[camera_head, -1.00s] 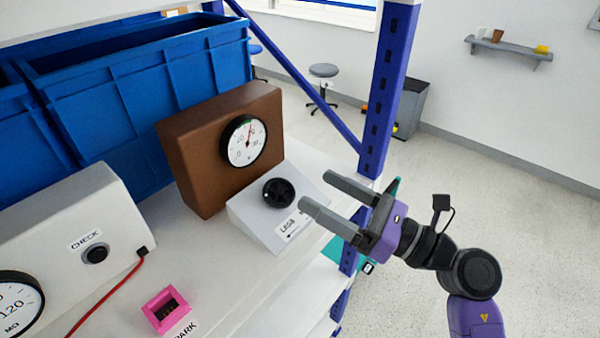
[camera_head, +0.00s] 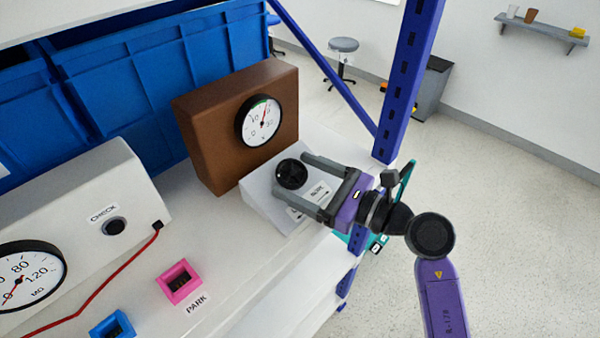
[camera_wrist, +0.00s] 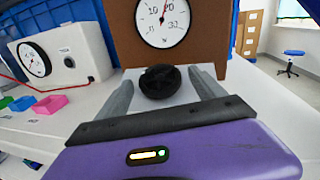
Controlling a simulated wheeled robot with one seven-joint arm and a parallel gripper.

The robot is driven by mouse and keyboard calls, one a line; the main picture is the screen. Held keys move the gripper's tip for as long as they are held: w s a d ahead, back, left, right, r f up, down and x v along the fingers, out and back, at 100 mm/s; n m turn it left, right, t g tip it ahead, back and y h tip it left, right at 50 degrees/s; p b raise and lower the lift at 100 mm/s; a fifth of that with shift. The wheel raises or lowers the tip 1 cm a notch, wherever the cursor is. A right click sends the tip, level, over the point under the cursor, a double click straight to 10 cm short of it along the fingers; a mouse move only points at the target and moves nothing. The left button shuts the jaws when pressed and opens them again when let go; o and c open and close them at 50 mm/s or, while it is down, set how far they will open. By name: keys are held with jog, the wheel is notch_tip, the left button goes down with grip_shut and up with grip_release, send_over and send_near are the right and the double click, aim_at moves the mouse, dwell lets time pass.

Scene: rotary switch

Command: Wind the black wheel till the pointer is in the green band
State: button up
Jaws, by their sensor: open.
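The black wheel (camera_head: 292,174) sits on the sloped face of a white box (camera_head: 262,197) on the shelf. My gripper (camera_head: 290,188) is open, its two grey fingers pointing at the wheel from the right. In the wrist view the wheel (camera_wrist: 160,82) lies between the fingers (camera_wrist: 161,88), with nothing clamped. The round gauge (camera_head: 260,121) is on a brown box (camera_head: 190,120) behind the wheel. Its red pointer points up, slightly right of the top. A small green band shows near the top of the dial in the head view; whether the pointer is inside it, I cannot tell.
A white box with a CHECK button (camera_head: 115,226) and a large gauge (camera_head: 30,275) stands at the left. A red cable (camera_head: 95,292), a pink socket (camera_head: 179,281) and a blue socket (camera_head: 112,327) lie in front. A blue post (camera_head: 408,80) rises at the right.

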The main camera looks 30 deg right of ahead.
jog(key=shift+w+a, duration=0.1)
jog(key=c, duration=1.4)
jog(key=shift+o, duration=0.2)
jog(key=shift+a+r+m+h+p, duration=0.1)
jog(key=shift+m+h+p, duration=0.2)
jog(key=shift+p, duration=0.25)
